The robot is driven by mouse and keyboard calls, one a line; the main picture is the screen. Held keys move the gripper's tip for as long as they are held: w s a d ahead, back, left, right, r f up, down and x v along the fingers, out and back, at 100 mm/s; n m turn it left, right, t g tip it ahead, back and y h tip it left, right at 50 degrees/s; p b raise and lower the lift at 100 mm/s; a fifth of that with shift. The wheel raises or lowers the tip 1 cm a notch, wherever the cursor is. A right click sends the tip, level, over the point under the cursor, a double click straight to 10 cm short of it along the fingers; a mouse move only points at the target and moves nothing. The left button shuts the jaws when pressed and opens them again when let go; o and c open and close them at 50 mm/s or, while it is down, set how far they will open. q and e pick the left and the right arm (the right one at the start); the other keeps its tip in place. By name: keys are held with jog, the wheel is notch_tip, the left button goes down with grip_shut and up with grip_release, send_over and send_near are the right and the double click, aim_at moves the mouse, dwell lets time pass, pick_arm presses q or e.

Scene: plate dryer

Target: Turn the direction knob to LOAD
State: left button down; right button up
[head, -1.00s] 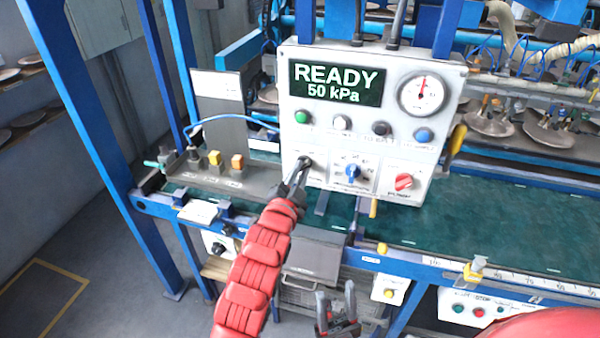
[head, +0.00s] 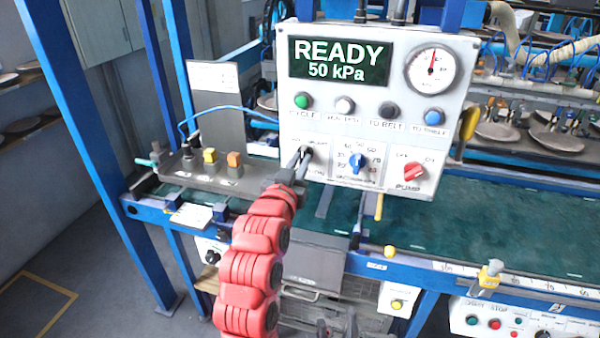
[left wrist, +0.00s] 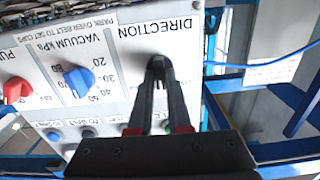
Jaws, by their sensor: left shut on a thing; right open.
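The white control panel (head: 345,120) faces me, with a READY 50 kPa display (head: 338,61). The black direction knob (head: 307,150) is at the panel's lower left. My left gripper (head: 303,158) is shut on it, and the fingers hide most of the knob. The left wrist view, upside down, shows the fingertips (left wrist: 159,68) closed at the knob beside the DIRECTION label (left wrist: 158,28). The knob's pointing direction cannot be made out. My right gripper (head: 335,327) is open and empty at the bottom edge, partly cut off.
The blue vacuum knob (head: 358,163) and red pump knob (head: 412,172) sit right of the direction knob. Several buttons, including a green one (head: 303,101), line the panel above. A pressure gauge (head: 432,70) is at top right. The green belt (head: 480,235) runs below.

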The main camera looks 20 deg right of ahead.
pick_arm(q)
jog(key=shift+f+n+b, duration=0.15)
jog(key=shift+n+b, duration=0.2)
jog(key=shift+n, duration=0.55)
jog(key=n, duration=0.2)
jog(key=shift+n, duration=0.4)
jog(key=n, duration=0.3)
jog(key=shift+n+p, duration=0.35)
jog(key=shift+n, duration=0.45)
jog(key=c, duration=0.9)
grip_release()
jog(key=shift+o, duration=0.2)
